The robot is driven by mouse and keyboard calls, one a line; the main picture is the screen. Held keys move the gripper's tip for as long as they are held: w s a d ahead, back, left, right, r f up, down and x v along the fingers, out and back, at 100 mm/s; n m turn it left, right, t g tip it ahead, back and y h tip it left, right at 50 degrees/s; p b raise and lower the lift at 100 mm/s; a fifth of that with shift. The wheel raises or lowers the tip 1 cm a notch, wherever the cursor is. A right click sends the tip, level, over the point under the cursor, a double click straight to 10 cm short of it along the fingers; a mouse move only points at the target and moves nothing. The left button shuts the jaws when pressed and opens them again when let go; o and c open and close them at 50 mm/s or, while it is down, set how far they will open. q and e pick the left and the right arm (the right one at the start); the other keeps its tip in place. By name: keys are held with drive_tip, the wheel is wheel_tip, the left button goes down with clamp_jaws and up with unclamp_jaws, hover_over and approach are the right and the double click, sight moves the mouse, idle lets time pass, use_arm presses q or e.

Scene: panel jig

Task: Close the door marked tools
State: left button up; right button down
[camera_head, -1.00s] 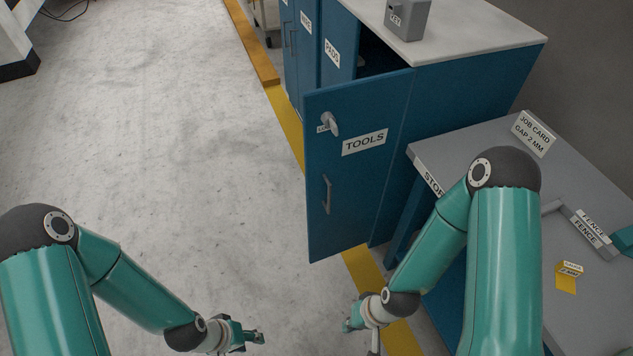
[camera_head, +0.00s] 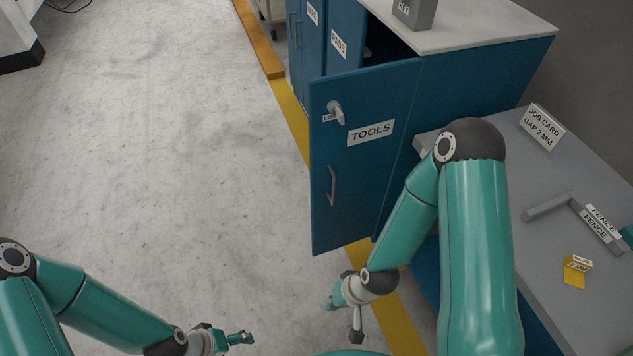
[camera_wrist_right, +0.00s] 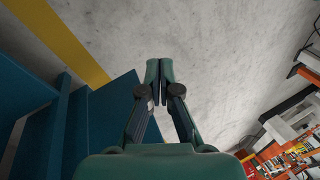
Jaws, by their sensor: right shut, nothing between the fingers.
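The blue door marked TOOLS (camera_head: 345,215) stands open in the head view, swung out from the cabinet (camera_head: 475,85) over the floor. It has a bar handle (camera_head: 332,186) and a grey lock knob (camera_head: 336,112) near its free edge. My right gripper (camera_head: 331,300) is below the door's lower edge in the picture, apart from it. The right wrist view shows its fingers (camera_wrist_right: 159,70) shut together and empty, with blue panels to their left. My left gripper (camera_head: 248,338) is over the floor at the bottom, clear of the door; its jaw state is unclear.
A grey bench (camera_head: 535,250) with a job card (camera_head: 542,127), a fence (camera_head: 597,228) and a yellow gauge (camera_head: 577,267) is at the right, beside my right arm. A grey key box (camera_head: 415,12) stands on the cabinet top. Floor left of the door is clear.

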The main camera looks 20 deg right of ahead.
drive_tip(key=w+d+f+m+t+b, duration=0.1)
drive_tip(key=w+f+m+t+b, duration=0.1)
drive_tip(key=w+b, duration=0.3)
drive_tip(key=w+d+f+m+t+b, duration=0.2)
drive_tip(key=w+t+b, duration=0.1)
drive_tip(key=w+b, duration=0.2)
drive_tip(key=m+t+h+b, duration=0.3)
drive_tip(key=m+t+b, duration=0.75)
drive_tip(key=b, duration=0.45)
approach(315, 171)
drive_tip(key=shift+t, duration=0.35)
drive_tip(key=w, duration=0.2)
drive_tip(key=w+b, duration=0.1)
drive_tip(key=w, duration=0.4)
drive_tip(key=shift+w+a+f, duration=0.1)
drive_tip(key=shift+f, duration=0.3)
